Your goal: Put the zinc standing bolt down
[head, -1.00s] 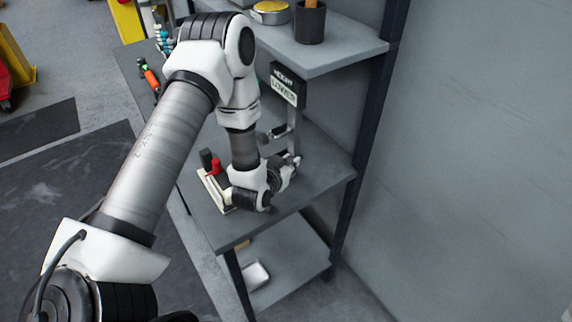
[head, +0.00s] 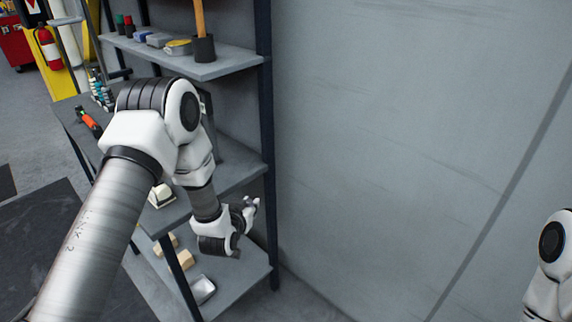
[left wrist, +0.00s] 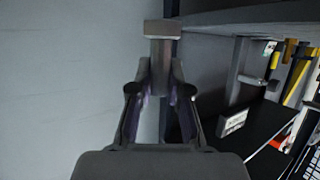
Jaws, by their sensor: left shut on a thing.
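The zinc bolt (left wrist: 162,29) shows in the left wrist view as a grey metal piece with a wide flat head and a narrower shank. My left gripper (left wrist: 160,72) is shut on its shank, with the head beyond the fingertips. In the head view my left gripper (head: 247,211) is near the right end of the shelf rack, close to the grey wall. The bolt is too small to make out clearly there. My right gripper is out of view; only part of my right arm shows at the right edge.
The upper shelf holds a black cup (head: 204,48) and small tins. A plain grey wall (head: 400,130) fills the right.

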